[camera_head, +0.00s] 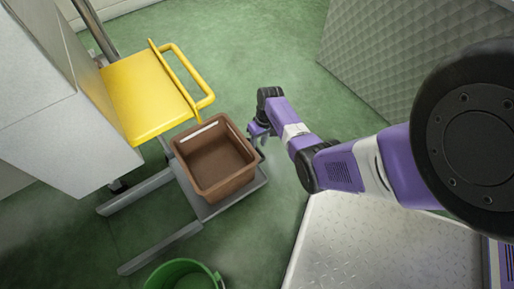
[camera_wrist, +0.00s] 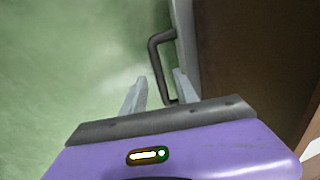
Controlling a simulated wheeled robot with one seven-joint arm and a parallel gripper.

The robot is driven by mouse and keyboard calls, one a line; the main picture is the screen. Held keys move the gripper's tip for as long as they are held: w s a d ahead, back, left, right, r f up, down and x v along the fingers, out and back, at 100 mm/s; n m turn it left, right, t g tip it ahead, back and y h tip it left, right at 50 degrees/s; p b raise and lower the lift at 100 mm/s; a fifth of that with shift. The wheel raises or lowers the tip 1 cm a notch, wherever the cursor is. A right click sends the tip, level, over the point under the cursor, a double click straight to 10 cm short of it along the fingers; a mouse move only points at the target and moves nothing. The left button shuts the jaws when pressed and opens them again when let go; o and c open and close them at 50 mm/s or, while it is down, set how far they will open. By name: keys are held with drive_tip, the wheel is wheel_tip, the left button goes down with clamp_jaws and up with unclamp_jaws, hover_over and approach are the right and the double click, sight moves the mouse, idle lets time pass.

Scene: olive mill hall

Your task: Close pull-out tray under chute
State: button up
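The grey pull-out tray (camera_head: 240,202) lies low on the floor side of a grey machine (camera_head: 70,135), out in the open on its rails. A brown crate (camera_head: 228,186) stands upright on it, empty as far as I can see. A yellow chute-like part (camera_head: 150,95) with a loop rail sits above and to the left of the crate. My gripper (camera_head: 258,137) is low beside the crate's right side. In the wrist view my gripper (camera_wrist: 158,80) is open, and a dark bar handle (camera_wrist: 156,62) on the tray's edge shows between its fingers. I cannot tell whether they touch.
A green bucket (camera_head: 182,276) stands at the bottom, near the grey rail (camera_head: 160,250). A quilted grey panel (camera_head: 405,50) is at the upper right. The green floor (camera_head: 265,45) is clear between the yellow part and that panel.

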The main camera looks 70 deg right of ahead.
drive_tip(key=shift+w+a+f+b, duration=0.15)
drive_tip(key=shift+f+b, duration=0.25)
drive_tip(key=shift+f, duration=0.55)
clamp_jaws()
idle(0.8)
